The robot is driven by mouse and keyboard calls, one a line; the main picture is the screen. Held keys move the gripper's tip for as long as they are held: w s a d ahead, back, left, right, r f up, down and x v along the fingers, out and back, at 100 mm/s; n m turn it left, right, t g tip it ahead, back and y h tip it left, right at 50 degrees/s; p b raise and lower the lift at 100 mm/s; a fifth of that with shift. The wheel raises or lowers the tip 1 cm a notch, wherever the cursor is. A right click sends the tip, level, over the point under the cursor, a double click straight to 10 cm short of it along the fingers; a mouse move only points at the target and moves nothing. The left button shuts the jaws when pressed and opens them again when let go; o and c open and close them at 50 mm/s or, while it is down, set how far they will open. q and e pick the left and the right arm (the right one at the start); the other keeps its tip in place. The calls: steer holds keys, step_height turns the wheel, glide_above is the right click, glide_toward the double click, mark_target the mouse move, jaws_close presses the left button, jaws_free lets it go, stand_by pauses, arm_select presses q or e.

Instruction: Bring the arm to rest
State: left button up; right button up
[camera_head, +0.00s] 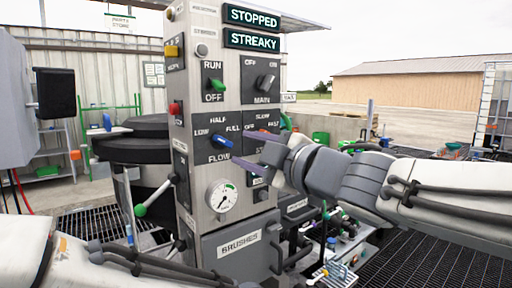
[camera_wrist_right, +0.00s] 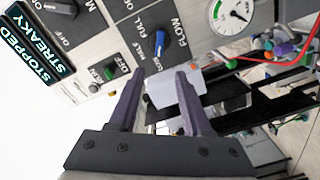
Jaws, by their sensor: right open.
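My right gripper (camera_head: 250,150) reaches in from the right in front of the grey control panel (camera_head: 238,103). Its two fingers are apart with nothing between them. It is near the blue FLOW knob (camera_head: 221,141); I cannot tell whether it touches the panel. In the right wrist view the open fingers (camera_wrist_right: 160,75) point towards the panel, with the blue knob (camera_wrist_right: 158,42) beyond the tips. My left arm (camera_head: 150,276) crosses the bottom left; its gripper is out of the picture.
The panel carries a green RUN/OFF knob (camera_head: 216,87), a MAIN knob (camera_head: 265,82), a gauge (camera_head: 222,196) and signs reading STOPPED and STREAKY. A green-tipped lever (camera_head: 141,209) sticks out left. A BRUSHES box (camera_head: 240,245) and hoses lie below. Open grating (camera_head: 440,262) lies right.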

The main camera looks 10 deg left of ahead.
steer(key=s+d+f+m+g+h, duration=0.1)
steer(key=d+f+m+h, duration=0.4)
steer(key=f, duration=0.6)
steer(key=s+d+f+m+g+h, duration=0.15)
steer(key=d+f+m+h, duration=0.3)
steer(key=f, duration=0.65)
steer(key=s+d+f+m+g+h, duration=0.2)
steer(key=s+f, duration=0.4)
steer(key=s, duration=0.3)
steer(key=s+d+f+m+g+h, duration=0.1)
steer(key=s+d+f+m+g, duration=0.3)
steer(key=s, duration=0.6)
step_height(320, 180, down, 3)
steer(key=d+g, duration=0.2)
steer(key=shift+d+h, duration=0.35)
steer(key=shift+d, duration=0.05)
